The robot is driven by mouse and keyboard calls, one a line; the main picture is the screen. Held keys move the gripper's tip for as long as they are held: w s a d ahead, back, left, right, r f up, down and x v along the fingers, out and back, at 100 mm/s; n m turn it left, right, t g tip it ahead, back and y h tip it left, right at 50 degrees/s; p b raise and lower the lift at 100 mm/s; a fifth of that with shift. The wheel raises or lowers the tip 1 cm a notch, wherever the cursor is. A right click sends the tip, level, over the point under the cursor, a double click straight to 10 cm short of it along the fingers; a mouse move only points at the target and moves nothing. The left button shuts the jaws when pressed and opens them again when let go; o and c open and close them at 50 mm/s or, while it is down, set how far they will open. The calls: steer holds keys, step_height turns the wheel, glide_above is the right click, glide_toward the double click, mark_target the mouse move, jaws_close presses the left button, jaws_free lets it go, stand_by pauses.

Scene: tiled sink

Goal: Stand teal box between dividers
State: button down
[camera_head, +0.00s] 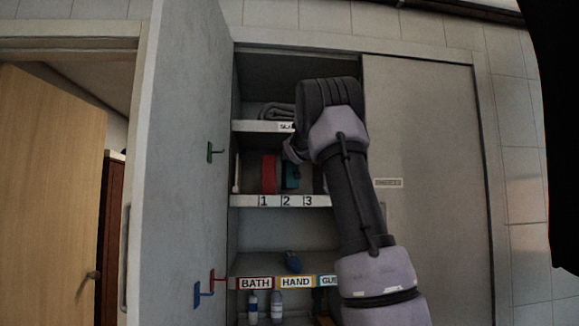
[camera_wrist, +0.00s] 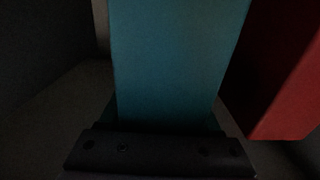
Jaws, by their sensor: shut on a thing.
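The teal box (camera_head: 291,176) is upright on the shelf marked 1, 2, 3, above the number 2. It fills the middle of the wrist view (camera_wrist: 178,60). My gripper (camera_wrist: 160,150) is shut on it; in the head view my wrist partly covers the box and hides the fingertips. A red box (camera_head: 268,174) stands just left of it above the number 1, and shows at the right of the wrist view (camera_wrist: 292,85). The dividers are hard to make out in the dark. I cannot tell whether the teal box's bottom touches the shelf.
The numbered shelf (camera_head: 245,201) has another shelf with a folded grey towel (camera_head: 277,111) above it. Below are a blue item (camera_head: 292,261) and bottles (camera_head: 276,305). The open cabinet door (camera_head: 180,160) with hooks is at left; a closed door (camera_head: 425,130) is at right.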

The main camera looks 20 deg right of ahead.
steer(key=shift+f, duration=1.3)
steer(key=shift+c, duration=0.4)
jaws_free()
